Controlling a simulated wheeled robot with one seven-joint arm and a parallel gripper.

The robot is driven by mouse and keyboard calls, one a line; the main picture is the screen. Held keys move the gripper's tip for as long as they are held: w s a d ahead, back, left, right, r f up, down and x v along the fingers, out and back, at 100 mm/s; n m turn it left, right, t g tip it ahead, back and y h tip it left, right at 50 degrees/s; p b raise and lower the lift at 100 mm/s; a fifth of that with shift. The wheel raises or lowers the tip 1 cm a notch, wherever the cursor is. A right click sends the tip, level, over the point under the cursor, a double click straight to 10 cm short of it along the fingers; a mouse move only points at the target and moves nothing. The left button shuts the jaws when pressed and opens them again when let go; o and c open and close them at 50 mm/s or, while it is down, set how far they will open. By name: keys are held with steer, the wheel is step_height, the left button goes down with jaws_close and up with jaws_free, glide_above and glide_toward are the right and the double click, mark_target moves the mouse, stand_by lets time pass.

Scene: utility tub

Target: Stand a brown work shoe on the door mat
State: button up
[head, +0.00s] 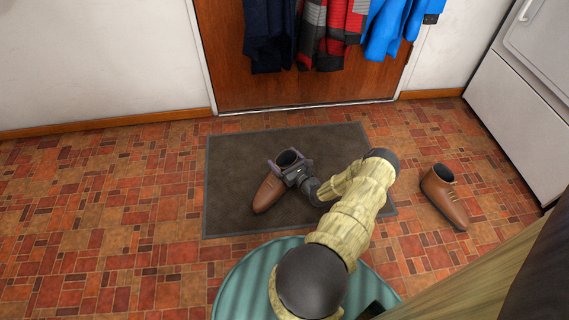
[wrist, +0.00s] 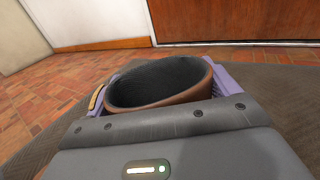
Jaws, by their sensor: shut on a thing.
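A brown work shoe (head: 269,191) is upright at the middle-left of the dark door mat (head: 230,150), its toe pointing toward the lower left in the head view. My gripper (head: 288,165) is shut on this shoe around its ankle opening. In the wrist view the shoe's dark-lined collar (wrist: 160,85) shows between the purple fingers. The sole is hard to make out, so I cannot tell whether it touches the mat (wrist: 275,90). A second brown shoe (head: 446,199) stands on the tiled floor to the right of the mat.
A wooden door (head: 245,85) with hanging jackets (head: 325,35) is behind the mat. A white appliance (head: 515,120) stands at the right. A round green ribbed surface (head: 240,285) is in front. The mat's far right part is clear.

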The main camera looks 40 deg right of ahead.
steer(key=shift+f, duration=0.4)
steer(key=shift+r, duration=0.1)
steer(key=o, duration=1.6)
